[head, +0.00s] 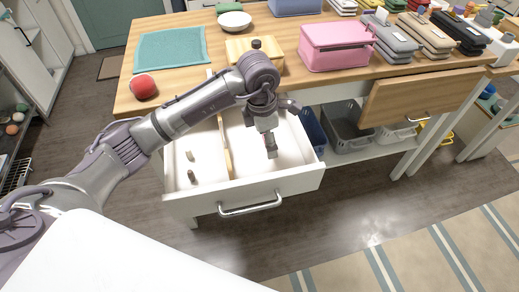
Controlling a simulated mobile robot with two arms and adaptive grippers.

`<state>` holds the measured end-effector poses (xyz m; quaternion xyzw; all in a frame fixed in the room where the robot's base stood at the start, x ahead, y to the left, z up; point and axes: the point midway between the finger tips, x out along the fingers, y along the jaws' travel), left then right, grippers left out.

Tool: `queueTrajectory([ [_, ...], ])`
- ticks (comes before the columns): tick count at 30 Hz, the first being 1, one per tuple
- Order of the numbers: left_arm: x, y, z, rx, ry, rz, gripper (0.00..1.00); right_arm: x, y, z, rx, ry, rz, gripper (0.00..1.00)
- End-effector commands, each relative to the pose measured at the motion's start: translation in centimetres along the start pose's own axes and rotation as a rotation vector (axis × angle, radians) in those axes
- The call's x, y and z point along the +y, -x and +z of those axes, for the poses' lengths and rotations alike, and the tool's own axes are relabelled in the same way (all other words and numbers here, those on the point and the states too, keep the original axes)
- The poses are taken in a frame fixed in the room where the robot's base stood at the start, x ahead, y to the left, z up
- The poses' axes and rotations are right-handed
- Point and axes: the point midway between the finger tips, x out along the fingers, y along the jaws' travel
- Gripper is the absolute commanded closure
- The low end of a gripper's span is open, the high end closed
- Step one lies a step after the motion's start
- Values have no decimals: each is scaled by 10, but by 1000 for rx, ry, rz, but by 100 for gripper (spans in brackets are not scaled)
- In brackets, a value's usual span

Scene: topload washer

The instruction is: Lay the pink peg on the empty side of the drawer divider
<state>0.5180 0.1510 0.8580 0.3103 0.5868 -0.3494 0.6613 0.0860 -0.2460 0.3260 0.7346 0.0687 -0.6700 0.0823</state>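The white drawer (302,170) is pulled out below the wooden worktop. A thin wooden divider (226,155) splits it into a left and a right side. On the left side lie a small beige peg (190,155) and a dark brown peg (191,175). I cannot make out a clearly pink peg. My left gripper (271,150) points down into the right side of the drawer, right of the divider. Its fingertips are too small to tell whether they are open or hold something. No loose peg shows on the right side; the arm hides part of it. My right gripper is out of view.
On the worktop (190,25) are a red ball (143,87), a teal cloth (172,50), a white bowl (235,21), a wooden box (240,48) and a pink box (335,46). Another wooden-front drawer (420,97) is at right. Baskets (347,125) stand below.

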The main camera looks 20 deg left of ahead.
Motion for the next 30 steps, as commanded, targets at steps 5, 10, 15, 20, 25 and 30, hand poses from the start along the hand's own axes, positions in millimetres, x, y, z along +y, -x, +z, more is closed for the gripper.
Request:
queueTrajectory([
  [5,0,-16,-2,0,-2,-1,40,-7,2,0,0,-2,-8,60],
  [10,-1,-36,-4,1,-3,-4,40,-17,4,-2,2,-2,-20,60],
  [15,-1,-52,-6,-1,-4,-1,40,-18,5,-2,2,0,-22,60],
  [20,0,-52,-6,-1,-5,0,40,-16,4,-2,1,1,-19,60],
  [25,0,-56,-7,-1,-4,0,22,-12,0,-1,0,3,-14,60],
  [30,0,-55,-6,-1,-4,0,0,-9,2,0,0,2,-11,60],
])
